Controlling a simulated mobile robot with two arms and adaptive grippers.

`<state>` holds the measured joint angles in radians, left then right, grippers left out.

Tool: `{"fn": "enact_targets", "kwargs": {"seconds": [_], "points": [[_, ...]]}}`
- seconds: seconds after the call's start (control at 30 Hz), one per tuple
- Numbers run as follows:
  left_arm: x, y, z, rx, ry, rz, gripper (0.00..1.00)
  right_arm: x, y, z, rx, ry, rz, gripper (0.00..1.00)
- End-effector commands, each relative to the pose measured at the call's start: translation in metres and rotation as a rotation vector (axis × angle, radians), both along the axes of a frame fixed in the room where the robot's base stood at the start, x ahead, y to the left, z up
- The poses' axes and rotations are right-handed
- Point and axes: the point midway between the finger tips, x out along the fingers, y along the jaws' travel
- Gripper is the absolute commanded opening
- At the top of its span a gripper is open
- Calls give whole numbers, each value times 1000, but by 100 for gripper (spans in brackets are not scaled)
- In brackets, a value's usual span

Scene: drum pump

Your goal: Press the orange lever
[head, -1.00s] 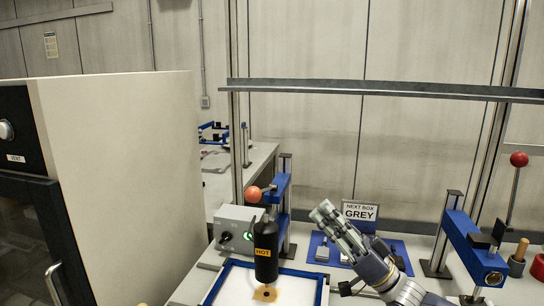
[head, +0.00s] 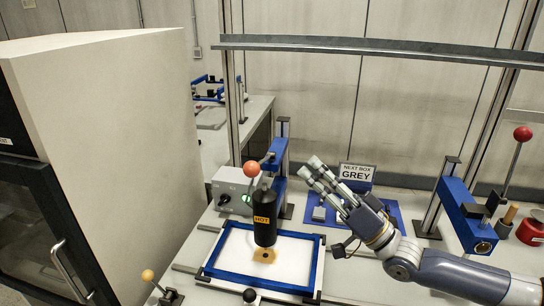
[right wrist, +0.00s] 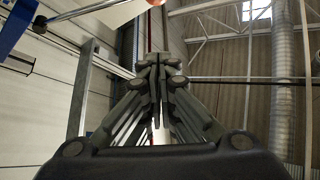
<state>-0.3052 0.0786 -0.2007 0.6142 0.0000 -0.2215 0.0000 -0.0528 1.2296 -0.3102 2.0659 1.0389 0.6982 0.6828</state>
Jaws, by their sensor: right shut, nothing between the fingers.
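The orange lever (head: 251,169) has a round orange knob on a short rod. It stands up at the blue press, above a black cylinder (head: 265,215) marked HOT. My right gripper (head: 315,168) is shut and empty. In the head view it shows to the right of the orange knob at about the same picture height, with a clear gap between them. In the right wrist view the closed fingers (right wrist: 158,65) meet in the middle, and a bit of orange shows at the top edge; I cannot tell for sure that it is the knob. My left gripper is not in view.
A blue-framed white plate (head: 212,262) lies under the cylinder. A grey control box (head: 232,190) stands left of the press. A NEXT BOX GREY sign (head: 357,173) is behind my gripper. Another blue press (head: 463,210) and a red-knobbed lever (head: 522,134) stand at right. A beige cabinet (head: 110,130) fills the left.

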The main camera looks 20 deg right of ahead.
Motion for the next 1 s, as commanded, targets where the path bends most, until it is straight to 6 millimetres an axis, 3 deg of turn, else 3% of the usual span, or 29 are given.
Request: {"fn": "enact_targets", "kwargs": {"seconds": [0.77,0.83,1.0], "points": [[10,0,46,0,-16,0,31,68,49,57,3,-3,2,0],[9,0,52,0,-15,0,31,64,55,41,1,7,3,0],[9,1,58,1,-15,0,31,59,65,25,1,2,1,0]]}}
